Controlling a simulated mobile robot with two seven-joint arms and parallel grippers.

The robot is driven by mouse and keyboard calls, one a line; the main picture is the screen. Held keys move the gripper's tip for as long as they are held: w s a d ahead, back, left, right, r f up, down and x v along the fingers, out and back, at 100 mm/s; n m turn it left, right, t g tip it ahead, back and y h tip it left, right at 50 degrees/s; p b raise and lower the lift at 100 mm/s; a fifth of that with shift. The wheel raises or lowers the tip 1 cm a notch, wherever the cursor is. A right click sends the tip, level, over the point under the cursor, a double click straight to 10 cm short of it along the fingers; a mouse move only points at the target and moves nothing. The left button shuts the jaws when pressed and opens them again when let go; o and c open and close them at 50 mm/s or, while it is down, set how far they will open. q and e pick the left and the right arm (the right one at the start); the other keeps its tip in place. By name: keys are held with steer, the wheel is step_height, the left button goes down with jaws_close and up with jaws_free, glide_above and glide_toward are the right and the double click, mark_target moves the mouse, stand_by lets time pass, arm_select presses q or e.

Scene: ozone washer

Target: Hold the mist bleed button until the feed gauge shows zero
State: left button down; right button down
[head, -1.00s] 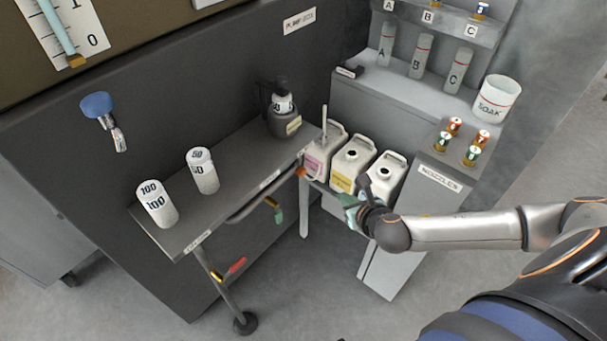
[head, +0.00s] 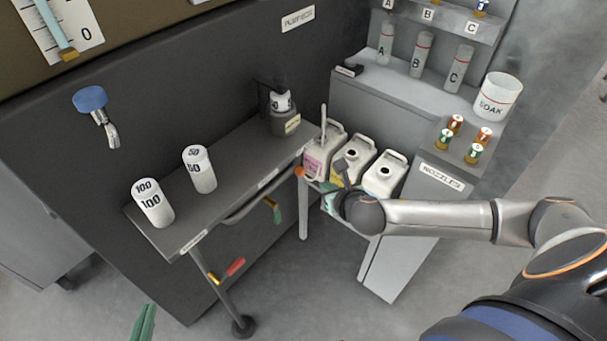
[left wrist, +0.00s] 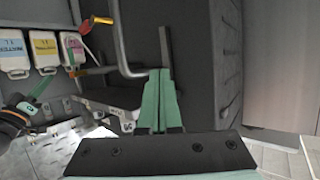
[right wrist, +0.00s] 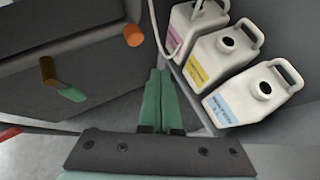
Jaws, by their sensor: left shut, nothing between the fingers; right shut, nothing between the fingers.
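A white gauge (head: 60,28) with a pale blue column and a 0 mark is cut off at the top left of the head view; I cannot read a name on it. I see no button labelled mist bleed. An orange round knob (head: 301,171) sits at the bench's right front corner; it also shows in the right wrist view (right wrist: 132,35). My right gripper (head: 330,203) is shut and empty, just right of and below that knob, partly hidden by its wrist. My left gripper (head: 143,323) is shut and empty at the bottom left, apart from the bench; its fingers show in the left wrist view (left wrist: 160,100).
The grey bench (head: 232,212) holds two numbered white cylinders and a dark bottle (head: 284,117). Red and green levers hang below it. White jugs (head: 384,174) stand right of it, near my right gripper. A blue-topped tap (head: 90,99) is on the wall.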

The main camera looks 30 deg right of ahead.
mark_target(300, 172)
arm_select(q)
steer(key=shift+s+f+g, duration=0.4)
steer(key=shift+s+f, duration=0.05)
steer(key=shift+f, duration=0.35)
arm_select(e)
steer(key=shift+w+a, duration=0.35)
steer(key=shift+w, duration=0.5)
steer(key=shift+w+a, duration=0.35)
steer(key=shift+w, duration=0.45)
arm_select(q)
steer(key=shift+r+p, duration=0.2)
steer(key=shift+p, duration=0.2)
arm_select(e)
steer(key=shift+w+r, duration=0.1)
arm_select(q)
steer(key=shift+r, duration=0.25)
arm_select(e)
steer(key=shift+w+a, duration=0.15)
steer(key=shift+w, duration=0.15)
arm_select(q)
steer(key=shift+r+p, duration=0.2)
steer(key=shift+p, duration=0.25)
arm_select(e)
steer(key=shift+w+a, duration=0.2)
steer(key=shift+w, duration=0.3)
stand_by(0.9)
